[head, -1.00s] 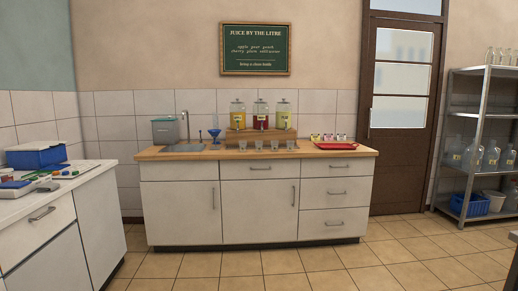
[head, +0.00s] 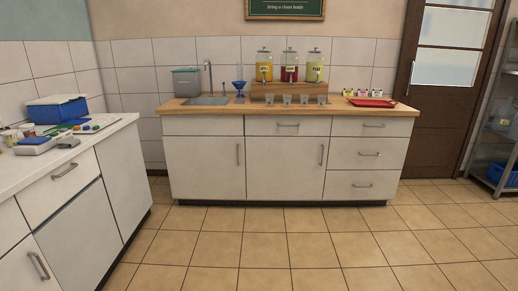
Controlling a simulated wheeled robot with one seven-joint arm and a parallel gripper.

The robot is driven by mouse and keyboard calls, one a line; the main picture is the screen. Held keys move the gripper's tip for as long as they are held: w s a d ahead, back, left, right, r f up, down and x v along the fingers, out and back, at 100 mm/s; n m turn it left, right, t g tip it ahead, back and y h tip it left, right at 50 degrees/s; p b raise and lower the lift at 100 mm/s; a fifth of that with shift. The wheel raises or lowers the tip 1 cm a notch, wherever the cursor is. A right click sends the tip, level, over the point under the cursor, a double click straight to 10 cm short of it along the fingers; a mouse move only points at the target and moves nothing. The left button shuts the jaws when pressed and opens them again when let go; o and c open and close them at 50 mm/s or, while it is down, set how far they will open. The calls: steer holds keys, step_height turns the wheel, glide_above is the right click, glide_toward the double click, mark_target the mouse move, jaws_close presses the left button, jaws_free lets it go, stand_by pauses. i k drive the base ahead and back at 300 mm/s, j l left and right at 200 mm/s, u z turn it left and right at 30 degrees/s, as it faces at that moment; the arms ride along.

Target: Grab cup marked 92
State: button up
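Several small clear cups (head: 287,99) stand in a row near the front edge of the wooden counter (head: 225,108), in front of the drink dispensers. Their markings are too small to read, so I cannot tell which one is marked 92. More small cup-like items with pale labels (head: 362,92) stand at the right, by the red tray (head: 371,103); their labels are also unreadable. My gripper is not in view.
Dispensers with yellow (head: 264,66), red (head: 290,65) and pale green (head: 315,68) contents stand on a wooden riser. A blue funnel (head: 240,85) and sink (head: 207,100) are at left. A white side counter (head: 75,150) borders the clear tiled floor (head: 270,245).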

mark_target(287, 98)
steer(key=i, duration=2.85)
steer(key=i+j+z, duration=0.1)
steer(key=i, duration=1.3)
